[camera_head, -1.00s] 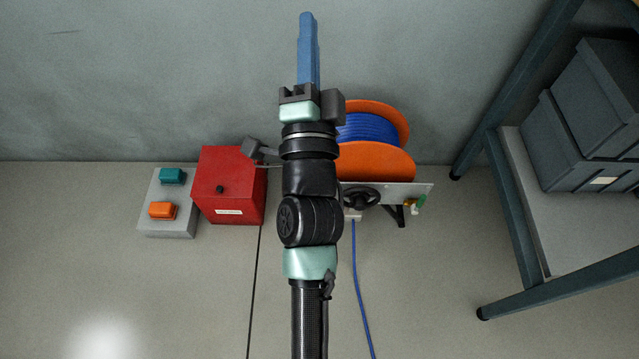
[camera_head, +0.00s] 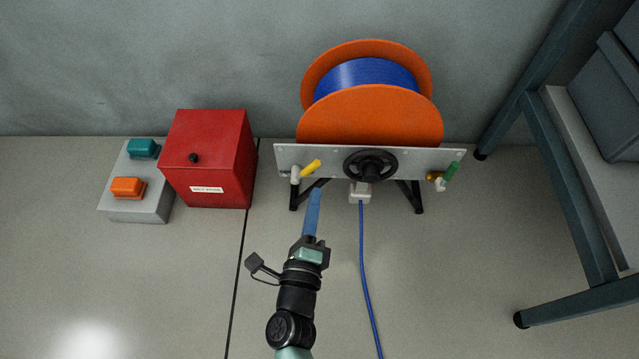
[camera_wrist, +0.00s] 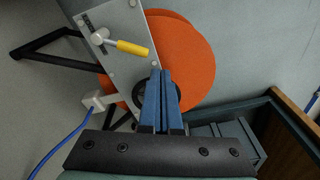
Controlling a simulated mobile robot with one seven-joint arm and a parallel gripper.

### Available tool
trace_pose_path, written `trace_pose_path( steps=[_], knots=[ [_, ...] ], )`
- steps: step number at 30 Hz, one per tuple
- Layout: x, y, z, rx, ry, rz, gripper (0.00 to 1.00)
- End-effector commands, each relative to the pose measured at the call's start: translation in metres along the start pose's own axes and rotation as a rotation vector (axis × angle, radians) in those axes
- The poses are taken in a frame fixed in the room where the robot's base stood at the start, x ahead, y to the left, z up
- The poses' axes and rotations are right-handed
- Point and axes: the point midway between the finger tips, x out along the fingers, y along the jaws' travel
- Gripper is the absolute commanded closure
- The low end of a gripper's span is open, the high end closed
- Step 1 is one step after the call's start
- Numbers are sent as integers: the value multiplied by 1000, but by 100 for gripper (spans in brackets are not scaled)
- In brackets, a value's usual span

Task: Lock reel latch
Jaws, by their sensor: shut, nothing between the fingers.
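The cable reel (camera_head: 370,115) has orange discs and blue cable, and stands behind a grey metal plate (camera_head: 330,158). A yellow-handled latch (camera_head: 310,167) is on the plate's left end, its handle slanting up to the right. My gripper (camera_head: 312,192) has blue fingers, shut and empty, just below the yellow latch in the head view. In the wrist view, the closed fingers (camera_wrist: 162,75) cover part of the handwheel, and the yellow handle (camera_wrist: 132,47) shows to their left, apart from them.
A red box (camera_head: 210,160) and a grey control box (camera_head: 138,205) with teal and orange buttons stand on the left. A dark-framed shelf (camera_head: 570,180) stands on the right. A blue cable (camera_head: 365,270) runs forward along the floor from a white block (camera_head: 360,192).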

Motion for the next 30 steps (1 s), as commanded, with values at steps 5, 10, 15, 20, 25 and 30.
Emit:
trace_pose_path(
  steps=[5, 10, 15, 20, 25, 30],
  knots=[
    [-10, 30, -18, 35, 32, 23, 100],
    [-11, 32, -20, 41, 37, 26, 100],
    [-11, 31, -20, 40, 37, 25, 100],
    [-4, 31, -20, 41, 37, 23, 100],
    [21, 33, -22, 41, 36, 21, 100],
    [52, 34, -23, 40, 36, 22, 100]
  ],
)
